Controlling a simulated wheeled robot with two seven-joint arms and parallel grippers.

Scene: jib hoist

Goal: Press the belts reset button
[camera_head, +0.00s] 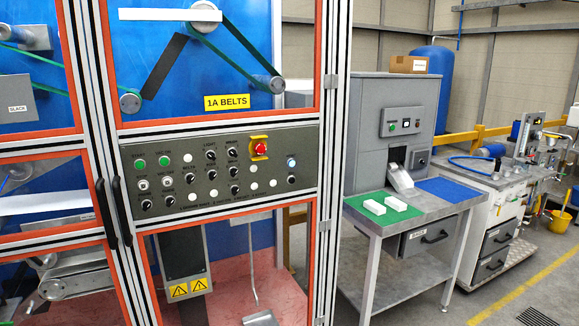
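The control panel (222,172) is a dark grey-green plate set in the framed cabinet, left of the picture's middle. It carries two green buttons (140,163) at its upper left, several black knobs, several white round lamps or buttons, and a red mushroom button (260,148) on a yellow surround. A pale bluish round button or lamp (291,162) sits near its right end. The small labels are too blurred to tell which one is the belts reset button. A yellow sign reading "1A BELTS" (227,102) is above the panel. Neither gripper is in view.
The cabinet has orange-edged doors with black handles (121,212). Right of it stands a table (413,222) with a grey machine (385,125), a green mat and white blocks. Another wheeled bench (497,215) is further right. Clear floor shows at lower right.

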